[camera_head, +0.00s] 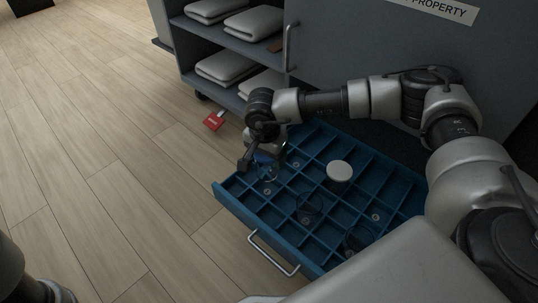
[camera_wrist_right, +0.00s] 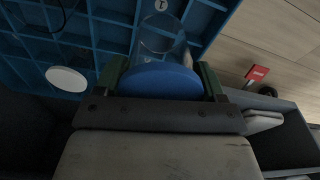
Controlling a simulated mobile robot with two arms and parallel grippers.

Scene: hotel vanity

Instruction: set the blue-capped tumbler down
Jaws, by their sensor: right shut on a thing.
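My right gripper (camera_head: 262,162) is shut on the blue-capped tumbler (camera_wrist_right: 160,42), with a green-edged finger on each side of its cap. The tumbler has clear walls and a round blue cap (camera_wrist_right: 160,80). In the head view the tumbler (camera_head: 268,174) is over the left part of the blue divided drawer (camera_head: 228,190), partly hidden by the gripper. I cannot tell whether its base touches the compartment floor. A round label marked T (camera_wrist_right: 161,5) shows just beyond the tumbler in the wrist view. My left gripper is not in view.
Several compartments look empty. Shelves with folded towels (camera_head: 228,66) stand behind.

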